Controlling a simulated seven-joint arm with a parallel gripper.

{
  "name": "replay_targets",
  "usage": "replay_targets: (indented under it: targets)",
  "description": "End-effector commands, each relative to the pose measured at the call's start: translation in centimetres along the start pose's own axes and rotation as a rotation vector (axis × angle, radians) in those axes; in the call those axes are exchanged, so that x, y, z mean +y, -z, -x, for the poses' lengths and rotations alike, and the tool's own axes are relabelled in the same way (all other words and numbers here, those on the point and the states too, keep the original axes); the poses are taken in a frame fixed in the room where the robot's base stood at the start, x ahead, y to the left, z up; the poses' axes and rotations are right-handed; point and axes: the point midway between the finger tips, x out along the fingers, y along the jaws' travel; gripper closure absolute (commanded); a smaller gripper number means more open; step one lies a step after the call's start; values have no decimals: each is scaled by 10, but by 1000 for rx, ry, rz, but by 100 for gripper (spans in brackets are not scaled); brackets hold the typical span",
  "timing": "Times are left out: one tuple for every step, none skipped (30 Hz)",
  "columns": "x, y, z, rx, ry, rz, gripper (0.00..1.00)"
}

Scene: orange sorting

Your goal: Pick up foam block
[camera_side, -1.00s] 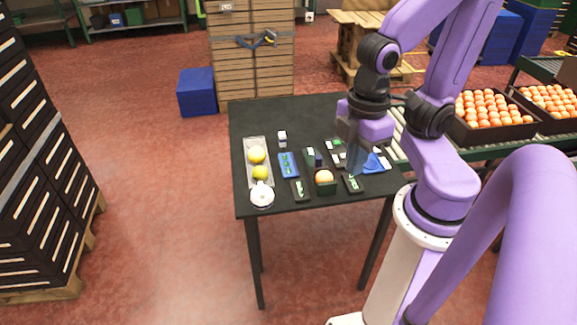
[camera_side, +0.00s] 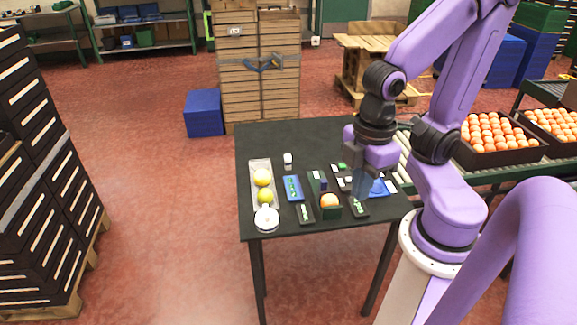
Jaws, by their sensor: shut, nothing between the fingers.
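My gripper (camera_side: 360,187) points down over the right part of the black table (camera_side: 270,139), with its fingers shut and nothing held. Its tips are near a black holder with pale green pieces (camera_side: 360,209); whether they touch it is too small to tell. A small white block (camera_side: 288,159) stands apart at the back left of the table. Several small white and green pieces (camera_side: 342,167) lie just left of my gripper, partly hidden by it. I cannot tell which of these is the foam block.
A pale tray (camera_side: 254,171) with yellow fruits, a white round item (camera_side: 266,220), a blue tray (camera_side: 292,188) and an orange (camera_side: 330,201) in a dark holder crowd the table. A blue item (camera_side: 379,187) lies right of my gripper. The back of the table is clear.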

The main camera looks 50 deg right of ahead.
Motion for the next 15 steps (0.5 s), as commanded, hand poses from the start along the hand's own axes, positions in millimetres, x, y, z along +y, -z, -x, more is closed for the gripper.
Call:
replay_targets:
  targets:
    - [0,0,0,0,0,0,100]
    - [0,0,0,0,0,0,100]
    - [0,0,0,0,0,0,100]
    - [0,0,0,0,0,0,100]
    - [0,0,0,0,0,0,100]
    - [0,0,0,0,0,0,100]
    - [0,0,0,0,0,0,100]
    - [0,0,0,0,0,0,100]
    - [0,0,0,0,0,0,87]
    - [0,0,0,0,0,0,77]
    - [0,0,0,0,0,0,67]
    - [0,0,0,0,0,0,54]
    - [0,0,0,0,0,0,45]
    - [0,0,0,0,0,0,45]
    - [0,0,0,0,0,0,45]
